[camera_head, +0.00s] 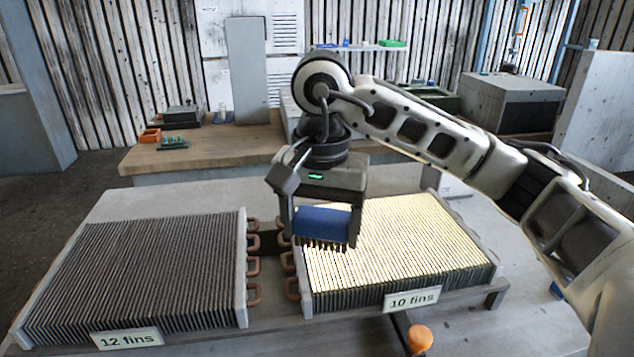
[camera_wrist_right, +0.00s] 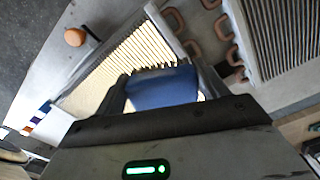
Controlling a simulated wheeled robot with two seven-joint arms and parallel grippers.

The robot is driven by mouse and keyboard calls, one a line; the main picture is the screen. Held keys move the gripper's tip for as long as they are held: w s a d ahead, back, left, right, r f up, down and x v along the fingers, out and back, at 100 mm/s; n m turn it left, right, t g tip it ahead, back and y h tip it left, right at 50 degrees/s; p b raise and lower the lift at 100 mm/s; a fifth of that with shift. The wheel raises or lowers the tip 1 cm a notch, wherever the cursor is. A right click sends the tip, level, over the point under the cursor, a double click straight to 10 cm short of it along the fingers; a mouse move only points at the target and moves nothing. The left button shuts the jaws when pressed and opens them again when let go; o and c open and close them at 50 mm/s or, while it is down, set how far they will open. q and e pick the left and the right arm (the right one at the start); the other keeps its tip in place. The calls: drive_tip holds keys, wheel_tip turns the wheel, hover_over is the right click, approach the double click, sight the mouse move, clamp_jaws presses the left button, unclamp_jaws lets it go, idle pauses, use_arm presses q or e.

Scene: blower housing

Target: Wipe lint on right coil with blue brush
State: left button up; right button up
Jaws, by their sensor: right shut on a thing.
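The blue brush (camera_head: 323,224) is held in my right gripper (camera_head: 322,218), bristles pointing down. It also shows in the right wrist view (camera_wrist_right: 162,88) between the fingers of my right gripper (camera_wrist_right: 160,92). The brush is over the left part of the right coil (camera_head: 400,245), which has bright, cream-coloured fin tops and a "10 fins" label. I cannot tell whether the bristles touch the fins. The right coil also shows in the right wrist view (camera_wrist_right: 118,70). The left coil (camera_head: 140,265) is dark grey with a "12 fins" label. My left gripper is not in view.
Copper bends (camera_head: 254,265) stick out between the two coils. Both coils lie on a grey table (camera_head: 150,200). An orange knob (camera_head: 420,338) is at the front edge. A wooden bench (camera_head: 215,145) with an orange box (camera_head: 151,135) stands behind.

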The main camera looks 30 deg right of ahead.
drive_tip(key=shift+r+p, duration=1.7)
drive_tip(key=shift+r, duration=0.85)
